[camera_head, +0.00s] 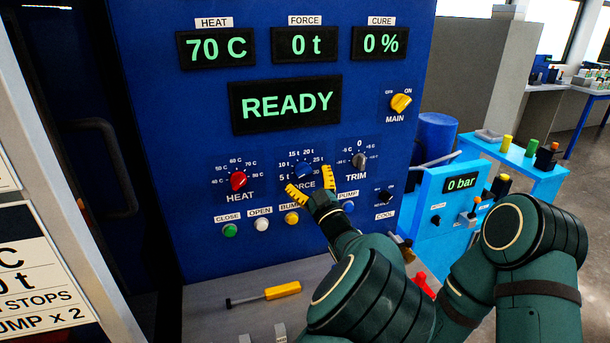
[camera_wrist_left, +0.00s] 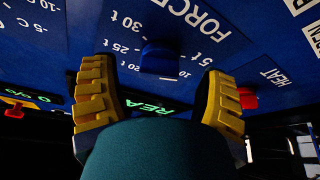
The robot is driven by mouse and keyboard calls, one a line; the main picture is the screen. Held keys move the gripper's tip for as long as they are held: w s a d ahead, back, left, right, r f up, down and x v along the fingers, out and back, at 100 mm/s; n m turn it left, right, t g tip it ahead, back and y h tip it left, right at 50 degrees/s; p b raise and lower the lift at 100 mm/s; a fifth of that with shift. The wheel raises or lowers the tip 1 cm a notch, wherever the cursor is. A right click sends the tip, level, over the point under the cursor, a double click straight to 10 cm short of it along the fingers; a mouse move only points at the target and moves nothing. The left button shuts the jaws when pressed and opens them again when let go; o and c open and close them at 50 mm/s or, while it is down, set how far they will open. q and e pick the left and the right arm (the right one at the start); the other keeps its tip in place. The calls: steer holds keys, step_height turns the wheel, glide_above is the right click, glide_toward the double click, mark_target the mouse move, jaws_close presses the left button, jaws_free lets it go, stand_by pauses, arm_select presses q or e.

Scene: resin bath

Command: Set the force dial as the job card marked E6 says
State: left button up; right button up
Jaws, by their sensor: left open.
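The blue force dial (camera_head: 303,170) is on the blue panel between the heat and trim dials. It also shows in the left wrist view (camera_wrist_left: 160,58), with tonne marks around it. I cannot tell where it points. My left gripper (camera_head: 311,183) is open, its yellow fingers on either side of the dial, apart from it in the left wrist view (camera_wrist_left: 158,78). The force display (camera_head: 305,44) reads 0 t. A job card (camera_head: 35,270) at the left edge is cut off; "0 t", "STOPS" and "UMP x 2" show, but no E6 mark. My right gripper is out of view.
The red heat dial (camera_head: 238,181) and grey trim dial (camera_head: 359,160) flank the force dial. A button row with a green close button (camera_head: 230,230) runs below. A yellow-handled tool (camera_head: 282,291) lies on the grey ledge. The main display (camera_head: 286,104) reads READY.

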arm_select(q)
steer(key=shift+x, duration=1.05)
steer(key=c, duration=1.2)
